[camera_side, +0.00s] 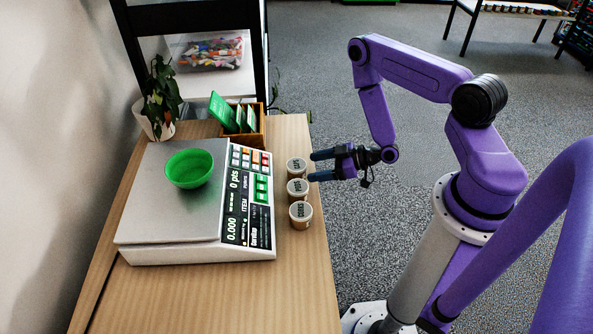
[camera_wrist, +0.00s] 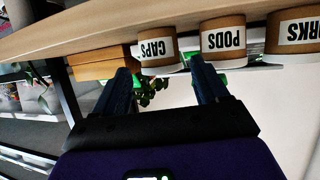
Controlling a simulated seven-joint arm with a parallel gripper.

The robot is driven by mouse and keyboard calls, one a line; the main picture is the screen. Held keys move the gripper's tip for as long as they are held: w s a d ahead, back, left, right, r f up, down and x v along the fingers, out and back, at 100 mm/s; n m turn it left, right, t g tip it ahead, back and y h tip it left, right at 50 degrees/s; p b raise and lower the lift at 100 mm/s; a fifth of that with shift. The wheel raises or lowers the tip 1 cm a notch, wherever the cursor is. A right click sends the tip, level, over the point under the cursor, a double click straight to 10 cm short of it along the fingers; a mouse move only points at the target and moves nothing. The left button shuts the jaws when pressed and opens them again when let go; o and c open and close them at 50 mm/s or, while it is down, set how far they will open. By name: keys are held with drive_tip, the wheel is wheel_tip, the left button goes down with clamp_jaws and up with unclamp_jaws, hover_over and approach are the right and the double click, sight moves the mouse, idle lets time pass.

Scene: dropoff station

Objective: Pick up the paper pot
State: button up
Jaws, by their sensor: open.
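Three small brown pots with white labels stand in a row along the table's right side; which one is the paper pot I cannot tell. The near pot (camera_side: 301,215) shows a partly cut-off label ending in RKS in the wrist view (camera_wrist: 295,32). My gripper (camera_side: 313,166) is open and empty, just right of the CAPS pot. In the wrist view its fingertips (camera_wrist: 160,66) lie either side of that pot, with no clear contact.
A white scale (camera_side: 190,256) with a green bowl (camera_side: 189,169) fills the table left of the pots. A wooden box (camera_side: 256,139) with green cards and a potted plant (camera_side: 160,95) stand behind. The table's front (camera_side: 215,300) is clear.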

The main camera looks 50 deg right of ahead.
sight(290, 169)
drive_tip(key=x, duration=0.3)
drive_tip(key=shift+w+f, duration=0.1)
drive_tip(key=shift+w, duration=0.05)
drive_tip(key=shift+r+x, duration=0.15)
drive_tip(key=shift+x, duration=1.2)
drive_tip(key=shift+r+x, duration=0.2)
drive_tip(key=shift+x, duration=1.2)
drive_tip(key=shift+w, duration=0.1)
drive_tip(key=c, duration=0.9)
